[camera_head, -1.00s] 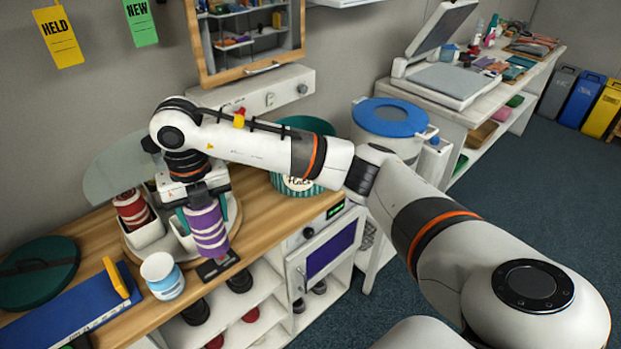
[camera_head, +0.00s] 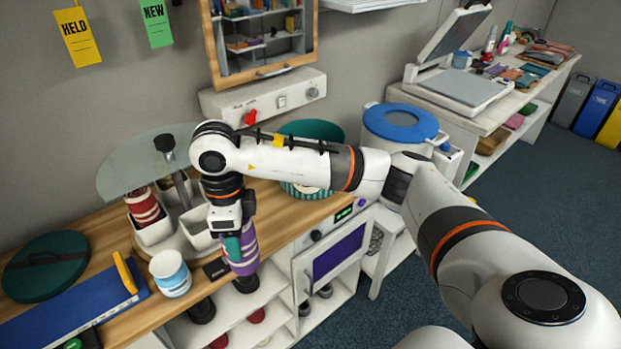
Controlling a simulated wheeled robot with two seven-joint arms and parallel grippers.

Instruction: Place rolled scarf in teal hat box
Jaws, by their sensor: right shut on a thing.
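My right gripper (camera_head: 236,240) is shut on a purple rolled scarf (camera_head: 246,262) with pale bands, held upright at the counter's front edge. The teal hat box (camera_head: 303,191) stands open on the counter, to the right of and behind the gripper; my right forearm crosses in front and hides much of it. A dark green round lid (camera_head: 45,268) lies at the left end of the counter. My left gripper is not in view.
A round stand (camera_head: 150,230) with white cups holds a red roll (camera_head: 143,205) behind the gripper. A blue-and-white cup (camera_head: 170,274) and a blue board (camera_head: 75,315) are to the left. A blue-lidded white bin (camera_head: 400,122) stands right of the hat box.

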